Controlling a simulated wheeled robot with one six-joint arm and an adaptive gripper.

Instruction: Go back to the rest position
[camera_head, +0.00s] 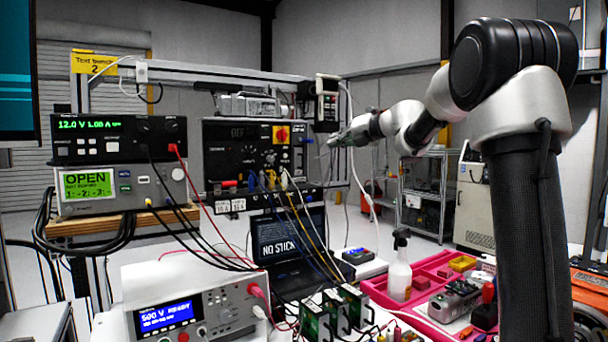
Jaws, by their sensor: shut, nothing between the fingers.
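My gripper (338,141) is at the end of my arm, which comes in from the right side. It is shut and empty, held in the air above the bench. It is in front of or beside the right edge of the black panel box (225,152) with a red and yellow switch (281,134); the exact gap cannot be told. The fingertips point left and look small in the view.
A test set (217,312) reading "500 V READY", a laptop (287,238), green boards (318,318) and many cables crowd the bench. A handheld device (327,100) hangs on the frame.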

